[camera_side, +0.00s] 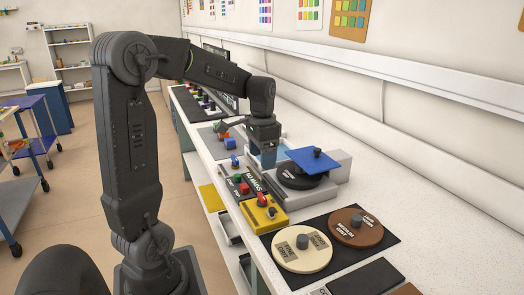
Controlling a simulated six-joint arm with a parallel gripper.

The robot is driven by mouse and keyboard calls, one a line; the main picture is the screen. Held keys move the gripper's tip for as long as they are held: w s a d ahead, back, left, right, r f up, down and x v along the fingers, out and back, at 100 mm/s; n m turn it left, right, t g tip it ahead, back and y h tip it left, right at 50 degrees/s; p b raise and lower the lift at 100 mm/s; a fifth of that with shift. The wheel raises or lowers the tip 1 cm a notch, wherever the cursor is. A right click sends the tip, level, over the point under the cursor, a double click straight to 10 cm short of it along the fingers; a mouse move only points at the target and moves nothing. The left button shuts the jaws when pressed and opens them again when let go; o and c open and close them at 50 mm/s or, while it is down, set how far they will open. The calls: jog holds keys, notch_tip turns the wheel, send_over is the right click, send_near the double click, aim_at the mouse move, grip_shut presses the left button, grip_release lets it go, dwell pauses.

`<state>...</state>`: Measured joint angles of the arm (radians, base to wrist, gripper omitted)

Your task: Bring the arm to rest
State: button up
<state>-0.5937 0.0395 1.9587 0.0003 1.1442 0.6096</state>
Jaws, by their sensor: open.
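My gripper (267,157) points down at the end of my dark grey arm, over the white bench. It is open, and I see nothing held in it. The fingertips are small and partly merge with the things behind them. The gripper is just left of a grey unit (341,166) that has a black round disc (298,176) and a blue square plate (314,160) with a dark knob. The picture does not show whether the fingertips touch anything.
A yellow control box (263,214) with a red knob stands in front of the gripper. Cream (301,262) and brown (356,228) round discs lie on a black mat (388,240) nearer the camera. Small coloured pieces (229,143) lie behind the gripper. The bench's right side is clear.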

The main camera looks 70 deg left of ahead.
jog(key=shift+r, duration=0.6)
jog(key=shift+d, duration=0.1)
jog(key=s+d+t, duration=0.2)
jog(key=s+d, duration=0.1)
jog(key=d, duration=0.3)
jog(key=s+d+r+t, duration=0.1)
jog(key=s+d, duration=0.3)
jog(key=d, duration=0.3)
jog(key=s+d+r+t, duration=0.1)
jog(key=s+d+t, duration=0.1)
jog(key=s+d, duration=0.2)
jog(key=d, duration=0.3)
jog(key=shift+t, duration=0.3)
jog(key=shift+w, duration=0.1)
jog(key=shift+c, duration=0.4)
